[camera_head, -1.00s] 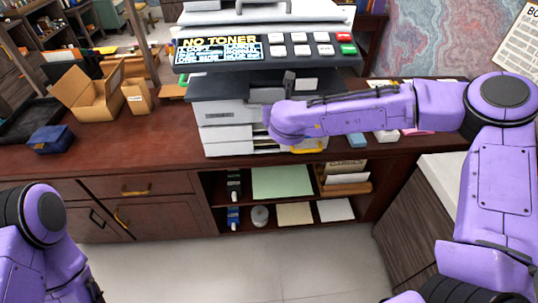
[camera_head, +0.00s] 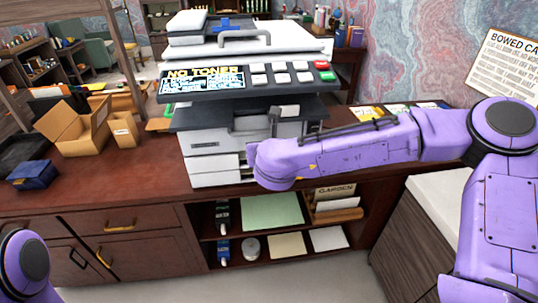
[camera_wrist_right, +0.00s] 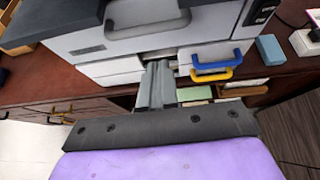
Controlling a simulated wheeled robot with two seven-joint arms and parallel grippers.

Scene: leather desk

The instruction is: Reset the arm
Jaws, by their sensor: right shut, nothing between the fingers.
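My right arm (camera_head: 350,150) is purple and reaches from the right edge across the front of the copier (camera_head: 205,145). My right gripper (camera_wrist_right: 157,68) shows in the right wrist view as two grey fingers, shut with nothing between them. Its tips are in front of the copier's lower trays; whether they touch cannot be told. In the head view the gripper is mostly hidden by the arm's purple end. Part of my left arm (camera_head: 25,265) shows at the lower left; the left gripper is out of view.
The copier's panel (camera_head: 210,80) reads "NO TONER". A yellow handle (camera_wrist_right: 217,69) and a blue handle (camera_wrist_right: 217,60) are right of the fingers. Open cardboard boxes (camera_head: 75,130) and a blue box (camera_head: 32,175) stand left on the desk (camera_head: 130,185). Open shelves (camera_head: 270,225) lie below.

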